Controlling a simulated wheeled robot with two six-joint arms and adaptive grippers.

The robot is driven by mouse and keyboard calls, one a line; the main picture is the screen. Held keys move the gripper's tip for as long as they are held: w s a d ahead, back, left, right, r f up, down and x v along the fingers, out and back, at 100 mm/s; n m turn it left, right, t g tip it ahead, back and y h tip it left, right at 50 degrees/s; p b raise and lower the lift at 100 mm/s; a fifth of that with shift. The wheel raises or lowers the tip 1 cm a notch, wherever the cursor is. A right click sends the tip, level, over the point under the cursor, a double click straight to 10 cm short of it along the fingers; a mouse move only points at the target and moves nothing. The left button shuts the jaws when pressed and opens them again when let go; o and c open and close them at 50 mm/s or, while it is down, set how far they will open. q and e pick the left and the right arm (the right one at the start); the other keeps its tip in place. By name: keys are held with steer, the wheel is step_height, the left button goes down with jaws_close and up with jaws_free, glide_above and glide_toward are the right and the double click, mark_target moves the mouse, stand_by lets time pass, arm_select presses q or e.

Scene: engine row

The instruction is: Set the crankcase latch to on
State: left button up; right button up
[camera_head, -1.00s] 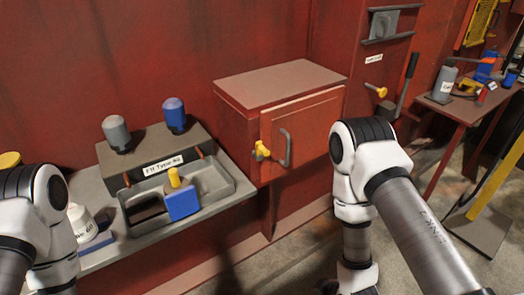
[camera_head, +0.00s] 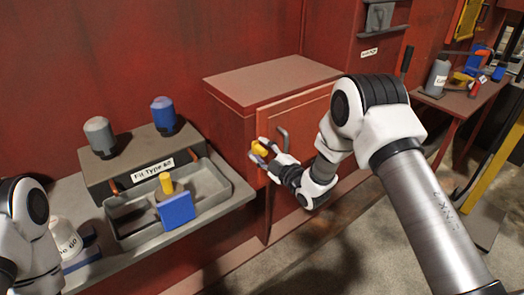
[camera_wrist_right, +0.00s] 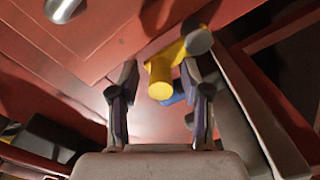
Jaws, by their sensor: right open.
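A yellow latch (camera_head: 259,148) sits at the left edge of the red cabinet door. My right gripper (camera_head: 260,152) is at the latch, with its fingers spread around it. In the right wrist view the latch's yellow knob (camera_wrist_right: 160,80) shows between the two open fingers (camera_wrist_right: 160,88), with a gap on the left; contact on the right cannot be told. The latch's arm runs up and right to a grey round pivot (camera_wrist_right: 198,41). Only links of my left arm show at the left edge; its gripper is out of view.
The door's grey handle (camera_head: 283,139) is just right of the latch, close to my right gripper. A grey tray (camera_head: 215,188) with a blue and yellow part (camera_head: 176,208) stands on the bench to the left. A side table (camera_head: 460,103) with tools is at the right.

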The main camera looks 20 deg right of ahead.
jaws_close()
steer(key=shift+w+d+f+m, duration=0.1)
steer(key=shift+m, duration=0.2)
steer(key=d+m+b, duration=0.1)
steer(key=m, duration=0.1)
steer(key=f+m+b, duration=0.1)
steer(key=m, duration=0.2)
steer(key=w+d+m+b, duration=0.1)
steer(key=m, duration=0.2)
steer(key=shift+d+f, duration=0.2)
steer(key=shift+d, duration=0.15)
steer(key=f+m+b, duration=0.1)
steer(key=m, duration=0.2)
steer(key=d+f+m, duration=0.1)
steer(key=m, duration=0.2)
steer(key=f+m+b, duration=0.1)
steer(key=m, duration=0.2)
steer(key=shift+w+d+b, duration=0.15)
steer(key=shift+w+b, duration=0.05)
steer(key=shift+b, duration=0.15)
steer(key=shift+f+m, duration=0.1)
steer(key=shift+m, duration=0.2)
